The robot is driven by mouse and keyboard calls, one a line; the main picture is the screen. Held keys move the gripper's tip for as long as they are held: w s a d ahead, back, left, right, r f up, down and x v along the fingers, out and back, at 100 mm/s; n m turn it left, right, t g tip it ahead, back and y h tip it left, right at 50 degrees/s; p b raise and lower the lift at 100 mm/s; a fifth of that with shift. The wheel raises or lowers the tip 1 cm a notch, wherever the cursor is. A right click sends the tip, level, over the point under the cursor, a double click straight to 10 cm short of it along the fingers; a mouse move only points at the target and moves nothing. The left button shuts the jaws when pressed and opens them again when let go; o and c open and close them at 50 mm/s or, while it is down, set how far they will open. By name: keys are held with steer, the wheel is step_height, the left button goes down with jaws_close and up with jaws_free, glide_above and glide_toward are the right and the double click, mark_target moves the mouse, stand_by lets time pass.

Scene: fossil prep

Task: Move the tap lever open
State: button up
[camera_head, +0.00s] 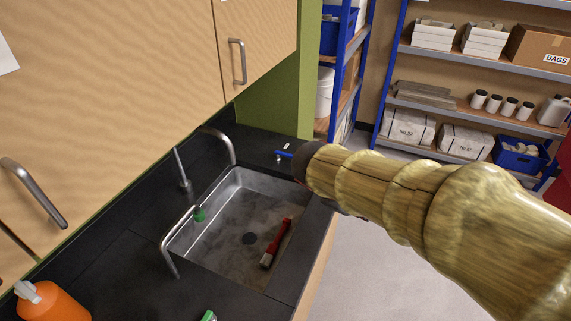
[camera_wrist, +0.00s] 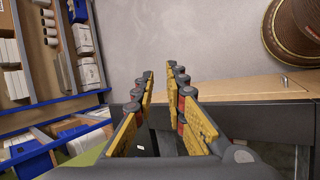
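The sink (camera_head: 180,246) is a steel basin set in a black counter. At its back stand a curved grey spout (camera_head: 222,137) and a slim upright grey lever (camera_head: 182,168). A small tap with a blue handle (camera_head: 284,154) stands at the sink's far right corner; I cannot tell which of these is the tap lever. My gripper (camera_wrist: 162,80) is open and empty in the wrist view, its yellow-padded fingers apart. In the head view it is mostly hidden at the arm's end, close by the blue handle; I cannot tell if they touch.
A red-handled brush (camera_head: 276,243) lies in the sink. A bent grey pipe with a green end (camera_head: 199,215) reaches over the near left rim. An orange bottle (camera_head: 50,302) stands front left. Wooden cabinets (camera_head: 110,80) overhang the counter.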

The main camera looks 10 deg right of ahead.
steer(key=w+f+n+h, duration=0.1)
steer(key=w, duration=0.2)
steer(key=w+f+n+t+h+b, duration=0.1)
steer(key=w+n, duration=0.1)
steer(key=w, duration=0.2)
steer(key=w+f+n+h, duration=0.1)
steer(key=w+n, duration=0.1)
steer(key=w, duration=0.2)
steer(key=shift+w+d+f+h, duration=0.15)
steer(key=shift+w+f+h, duration=0.05)
steer(key=shift+w+h, duration=0.1)
jaws_close()
steer(key=w+a+f+n+t+h+b, duration=0.1)
steer(key=w+a+f+n+t+h, duration=0.25)
steer(key=w, duration=0.65)
steer(key=n+t+y+b, duration=0.2)
steer(key=n+t+y, duration=0.2)
steer(key=n+t, duration=0.65)
glide_toward(286, 168)
steer(key=s+a+r+n+g, duration=0.2)
steer(key=s+a+r+g, duration=0.1)
steer(key=r, duration=0.2)
steer(key=shift+a+r, duration=0.15)
steer(key=shift+r, duration=0.05)
steer(key=b+x, duration=0.3)
steer(key=x, duration=0.9)
steer(key=shift+w, duration=0.3)
steer(key=shift+x, duration=0.85)
